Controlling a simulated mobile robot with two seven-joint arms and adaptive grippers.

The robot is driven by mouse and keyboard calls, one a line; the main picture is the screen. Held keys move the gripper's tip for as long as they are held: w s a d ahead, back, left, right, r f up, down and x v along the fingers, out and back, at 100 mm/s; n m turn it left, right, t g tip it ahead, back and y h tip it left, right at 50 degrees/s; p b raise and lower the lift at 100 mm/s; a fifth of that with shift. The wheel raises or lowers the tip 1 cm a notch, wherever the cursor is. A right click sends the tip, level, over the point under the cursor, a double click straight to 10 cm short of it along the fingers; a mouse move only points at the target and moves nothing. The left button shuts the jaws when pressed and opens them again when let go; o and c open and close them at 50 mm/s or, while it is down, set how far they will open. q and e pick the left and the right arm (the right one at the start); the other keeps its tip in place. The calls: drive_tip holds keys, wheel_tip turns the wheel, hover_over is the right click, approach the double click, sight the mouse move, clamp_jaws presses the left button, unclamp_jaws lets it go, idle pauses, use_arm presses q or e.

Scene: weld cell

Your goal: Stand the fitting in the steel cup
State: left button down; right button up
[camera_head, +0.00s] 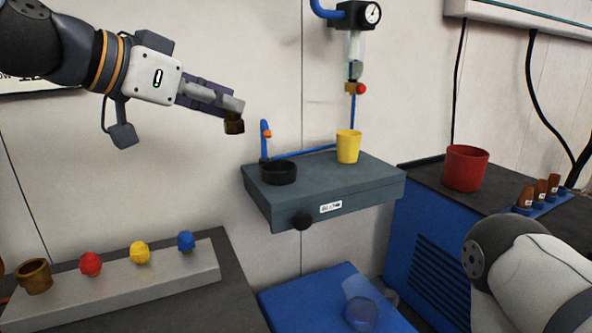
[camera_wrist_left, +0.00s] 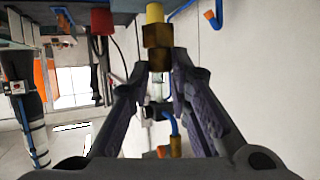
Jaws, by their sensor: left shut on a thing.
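My left gripper (camera_head: 230,108) is shut on a brown-brass fitting (camera_head: 234,124) and holds it in the air, left of and above the grey bench unit. In the left wrist view the fitting (camera_wrist_left: 157,38) shows as blocky brass between the fingertips (camera_wrist_left: 159,68). No cup is clearly bare steel. A dark round open cup (camera_head: 279,173) stands on the left of the grey unit. My right gripper is out of view.
The grey unit (camera_head: 330,209) also bears a yellow cup (camera_head: 348,147) and a blue upright nozzle (camera_head: 264,142). A red pot (camera_head: 465,168) stands right. A clear tumbler (camera_head: 360,309) is on the blue surface. A brass cup (camera_head: 34,279) and coloured knobs line the left block.

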use_arm(q)
drive_tip(key=w+d+f, duration=0.2)
drive_tip(key=w+f, duration=0.1)
drive_tip(key=w, duration=0.1)
drive_tip(key=w+d+f+b, duration=0.1)
drive_tip(key=w+d+f, duration=0.1)
drive_tip(key=w+f, duration=0.1)
drive_tip(key=w+d+f+b, duration=0.1)
drive_tip(key=w+d+f, duration=0.1)
drive_tip(key=w, duration=0.3)
drive_tip(key=shift+f, duration=0.65)
drive_tip(key=f, duration=0.3)
drive_tip(key=shift+w+d+f, duration=0.15)
drive_tip(key=shift+w+f, duration=0.1)
drive_tip(key=shift+f, duration=0.1)
drive_tip(key=shift+r, duration=0.1)
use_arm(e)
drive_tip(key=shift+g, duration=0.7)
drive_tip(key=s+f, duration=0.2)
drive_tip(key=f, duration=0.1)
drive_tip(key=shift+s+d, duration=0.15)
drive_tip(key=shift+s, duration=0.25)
use_arm(q)
drive_tip(key=shift+f, duration=0.2)
drive_tip(key=c, duration=1.8)
unclamp_jaws()
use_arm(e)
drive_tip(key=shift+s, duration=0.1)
